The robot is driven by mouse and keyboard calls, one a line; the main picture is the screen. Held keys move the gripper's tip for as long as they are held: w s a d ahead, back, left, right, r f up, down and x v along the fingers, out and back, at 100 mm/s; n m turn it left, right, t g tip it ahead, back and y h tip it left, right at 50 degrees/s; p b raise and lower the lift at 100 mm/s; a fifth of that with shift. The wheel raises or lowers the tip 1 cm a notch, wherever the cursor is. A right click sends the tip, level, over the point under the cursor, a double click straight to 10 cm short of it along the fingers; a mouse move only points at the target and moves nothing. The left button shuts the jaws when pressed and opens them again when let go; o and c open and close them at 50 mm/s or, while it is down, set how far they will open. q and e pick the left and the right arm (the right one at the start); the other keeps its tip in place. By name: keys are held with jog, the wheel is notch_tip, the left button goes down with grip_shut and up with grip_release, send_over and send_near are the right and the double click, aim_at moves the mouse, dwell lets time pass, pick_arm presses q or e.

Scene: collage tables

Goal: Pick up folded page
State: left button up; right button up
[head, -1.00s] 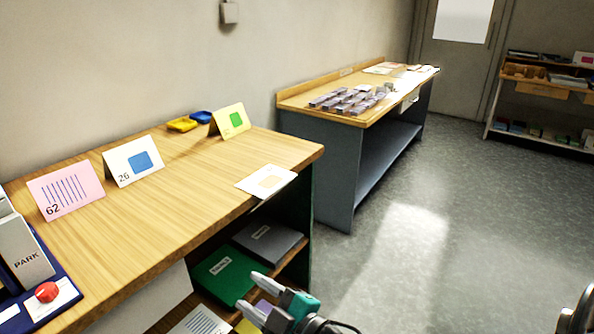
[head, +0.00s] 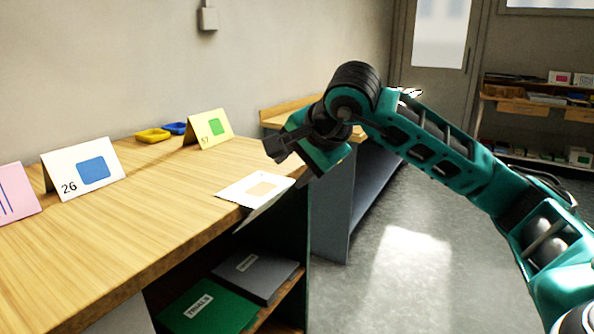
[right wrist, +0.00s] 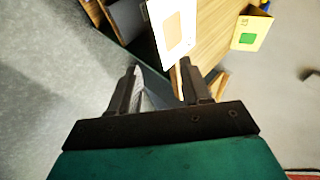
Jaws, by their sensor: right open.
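The folded page (head: 236,191), white with an orange square, lies flat at the front right edge of the wooden desk, one flap hanging over the edge. In the right wrist view the page (right wrist: 166,52) is just beyond my fingertips. My right gripper (head: 278,152) is above and right of the page in the head view, apart from it. In the right wrist view my right gripper (right wrist: 159,72) is open, and I see nothing held between its fingers. My left gripper is not in view.
On the desk (head: 120,238) stand a white card marked 26 (head: 62,172), a pink card (head: 14,194) and a yellow card (head: 196,138). Small trays (head: 152,135) lie behind. Green and grey folders (head: 212,312) sit on the shelf below. Floor at right is open.

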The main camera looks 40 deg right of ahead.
jog(key=shift+d+r+h, duration=0.3)
jog(key=shift+d, duration=0.2)
jog(key=shift+d+r+h, duration=0.25)
jog(key=shift+d+h, duration=0.05)
jog(key=shift+d, duration=0.15)
jog(key=b, duration=0.2)
send_near(281, 188)
jog(key=x, duration=0.4)
jog(key=shift+d+f, duration=0.1)
jog(key=x, duration=0.3)
jog(key=shift+w+f, duration=0.1)
jog(key=shift+w, duration=0.1)
jog(key=shift+w+f, duration=0.3)
jog(key=shift+c, duration=0.3)
